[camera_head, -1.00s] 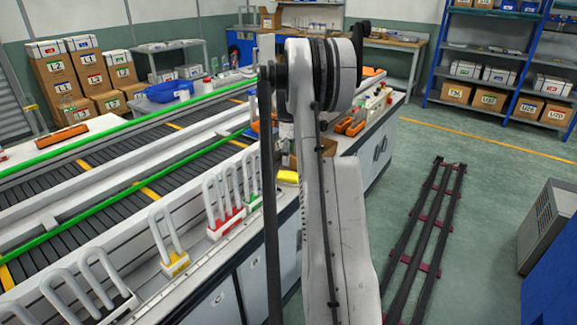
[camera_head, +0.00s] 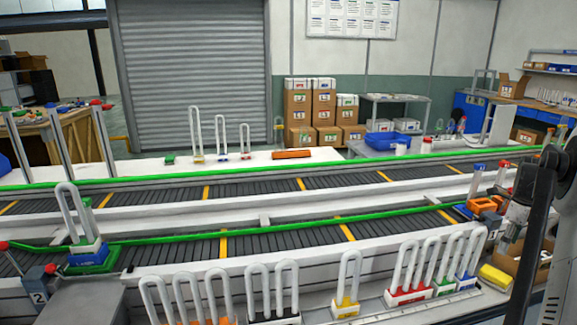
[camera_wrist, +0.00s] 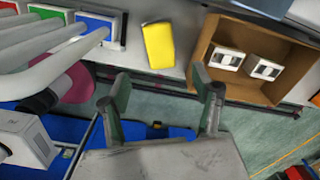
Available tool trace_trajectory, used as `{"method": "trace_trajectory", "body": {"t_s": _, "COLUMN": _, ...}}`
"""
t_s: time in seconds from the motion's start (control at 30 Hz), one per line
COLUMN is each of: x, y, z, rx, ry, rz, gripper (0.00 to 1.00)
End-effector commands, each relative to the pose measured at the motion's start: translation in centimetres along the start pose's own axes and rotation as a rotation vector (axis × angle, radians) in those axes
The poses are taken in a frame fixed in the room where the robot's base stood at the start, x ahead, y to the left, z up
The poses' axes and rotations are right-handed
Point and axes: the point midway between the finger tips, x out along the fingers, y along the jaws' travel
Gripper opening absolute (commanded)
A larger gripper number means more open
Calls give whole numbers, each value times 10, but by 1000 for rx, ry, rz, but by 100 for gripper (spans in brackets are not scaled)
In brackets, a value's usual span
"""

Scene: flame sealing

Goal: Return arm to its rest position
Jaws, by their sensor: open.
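My arm (camera_head: 545,200) stands at the right edge of the head view, over the right end of the workbench. In the wrist view my gripper (camera_wrist: 162,90) points down with its two fingers spread apart and nothing between them. A yellow block (camera_wrist: 158,46) lies on the bench just beyond the fingers. An open cardboard box (camera_wrist: 208,56) with two small white packages in it is to the right of the block. Whether any part of the arm touches the box cannot be told from the head view.
Racks of white U-shaped tubes (camera_head: 410,292) line the bench's front edge. Two conveyors with green rails run behind them; a blue-and-white tube holder (camera_head: 90,248) is at the left. In the wrist view, tubes (camera_wrist: 60,65) come close to the left finger. Green floor shows below.

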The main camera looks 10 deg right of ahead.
Motion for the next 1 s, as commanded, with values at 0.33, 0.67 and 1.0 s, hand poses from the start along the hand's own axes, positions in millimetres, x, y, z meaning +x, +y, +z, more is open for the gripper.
{"method": "trace_trajectory", "body": {"t_s": 0.33, "x": -80, "y": 30, "z": 42, "rx": -384, "ry": 40, "rz": -230, "gripper": 62}}
{"method": "trace_trajectory", "body": {"t_s": 0.67, "x": -147, "y": 133, "z": 105, "rx": -862, "ry": 66, "rz": -375, "gripper": 62}}
{"method": "trace_trajectory", "body": {"t_s": 1.0, "x": -179, "y": 279, "z": 142, "rx": -1338, "ry": 65, "rz": -459, "gripper": 62}}
